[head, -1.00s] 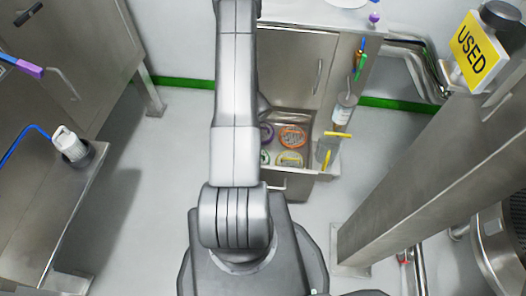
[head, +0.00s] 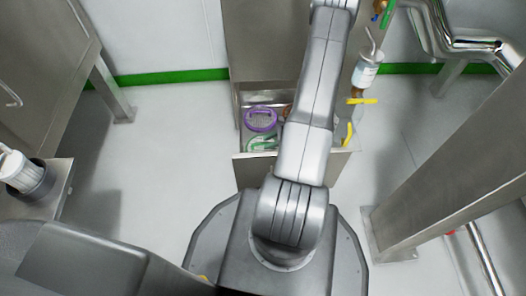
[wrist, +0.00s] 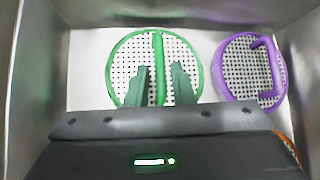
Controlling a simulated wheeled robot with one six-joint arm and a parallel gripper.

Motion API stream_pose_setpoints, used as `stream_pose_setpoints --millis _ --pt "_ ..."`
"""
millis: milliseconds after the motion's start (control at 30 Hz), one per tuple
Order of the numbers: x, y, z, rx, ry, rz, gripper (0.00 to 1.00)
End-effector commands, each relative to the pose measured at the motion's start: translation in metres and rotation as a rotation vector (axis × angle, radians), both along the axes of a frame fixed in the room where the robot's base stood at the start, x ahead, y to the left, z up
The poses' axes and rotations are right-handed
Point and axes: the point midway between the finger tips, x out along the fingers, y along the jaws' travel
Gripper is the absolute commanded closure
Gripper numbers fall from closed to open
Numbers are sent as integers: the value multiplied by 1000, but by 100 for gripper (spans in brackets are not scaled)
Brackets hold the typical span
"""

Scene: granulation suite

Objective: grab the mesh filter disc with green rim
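The mesh filter disc with green rim (wrist: 112,60) lies in an open drawer, with a green bar handle across its white perforated face. In the wrist view my gripper (wrist: 162,82) is open, with one dark finger on each side of the bar. The fingers overlap the disc's near half; I cannot tell whether they touch it. In the head view the green disc (head: 262,145) shows near the drawer front, partly hidden, and my gripper is hidden behind my arm.
A purple-rimmed disc (wrist: 225,72) lies close to the right of the green one in the wrist view. An orange edge (wrist: 287,147) shows at lower right. The drawer's metal walls (wrist: 38,60) stand close around. A yellow handle (head: 349,133) and a bottle (head: 366,70) are right of the drawer.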

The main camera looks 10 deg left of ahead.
Motion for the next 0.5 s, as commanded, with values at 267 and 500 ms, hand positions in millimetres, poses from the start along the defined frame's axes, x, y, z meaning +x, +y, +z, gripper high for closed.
stream_pose_setpoints --millis 267,500 --pt "-2 24 -23 1 0 0 78" --pt "-2 23 -22 0 0 0 90"
